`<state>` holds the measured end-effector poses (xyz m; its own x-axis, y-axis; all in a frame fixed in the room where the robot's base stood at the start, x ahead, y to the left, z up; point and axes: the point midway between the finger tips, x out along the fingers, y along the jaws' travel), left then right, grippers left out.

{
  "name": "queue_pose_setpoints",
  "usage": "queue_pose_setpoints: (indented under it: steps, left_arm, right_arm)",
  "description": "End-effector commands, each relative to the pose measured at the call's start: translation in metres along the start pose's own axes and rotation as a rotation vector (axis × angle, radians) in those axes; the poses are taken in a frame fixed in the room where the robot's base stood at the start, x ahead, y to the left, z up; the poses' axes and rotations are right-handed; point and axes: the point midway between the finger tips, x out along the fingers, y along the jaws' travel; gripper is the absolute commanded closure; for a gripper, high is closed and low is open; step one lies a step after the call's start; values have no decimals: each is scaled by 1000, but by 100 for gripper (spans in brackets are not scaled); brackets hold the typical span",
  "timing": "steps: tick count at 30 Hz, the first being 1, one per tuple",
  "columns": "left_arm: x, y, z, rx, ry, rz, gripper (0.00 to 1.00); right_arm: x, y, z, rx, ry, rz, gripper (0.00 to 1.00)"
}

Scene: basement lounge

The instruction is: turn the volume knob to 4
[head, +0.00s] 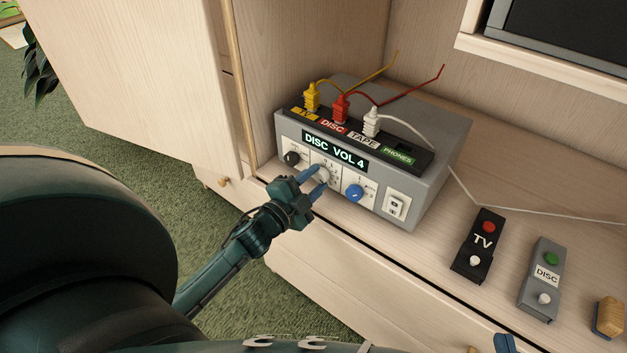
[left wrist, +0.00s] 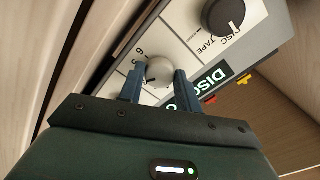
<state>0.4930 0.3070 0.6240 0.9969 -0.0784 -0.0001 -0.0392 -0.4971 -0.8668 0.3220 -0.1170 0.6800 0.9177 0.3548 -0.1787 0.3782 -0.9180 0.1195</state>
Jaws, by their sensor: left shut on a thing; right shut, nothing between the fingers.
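The grey amplifier box (head: 440,160) stands on the wooden shelf. Its lit display (head: 335,150) reads "DISC VOL 4". The pale volume knob (head: 322,174) is on the front panel between a black knob (head: 292,158) and a blue knob (head: 355,192). My left gripper (head: 312,182) is shut on the volume knob, with a blue finger on either side. The left wrist view shows the knob (left wrist: 159,71) between the fingertips, with numbers on the panel around it. A blue fingertip of my right gripper (head: 505,343) shows at the bottom edge; the rest is out of frame.
Yellow, red and white plugs (head: 371,122) stand in the box's top, with cables trailing back. A white rocker switch (head: 396,206) is on the panel's right. A black TV remote (head: 480,245) and grey DISC remote (head: 541,280) lie to the right.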

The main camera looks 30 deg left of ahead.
Motion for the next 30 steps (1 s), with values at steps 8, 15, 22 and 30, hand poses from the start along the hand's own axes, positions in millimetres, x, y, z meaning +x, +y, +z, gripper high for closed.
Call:
queue_pose_setpoints:
  steps: [8, 15, 22, 30]
  left_arm:
    - [0, -1, 0, -1, 1, -1, 57]
    - [0, 0, 0, -2, 0, -1, 45]
    - [-5, 0, 0, -2, -1, 1, 45]
    - [-55, -1, -1, -4, -3, 3, 45]
  right_arm:
    - [0, 0, 0, 0, 0, 1, 100]
    - [0, 0, 0, 0, 0, 1, 100]
    - [0, 0, -2, 1, -1, 1, 100]
    - [-3, 1, -3, 16, -52, -7, 100]
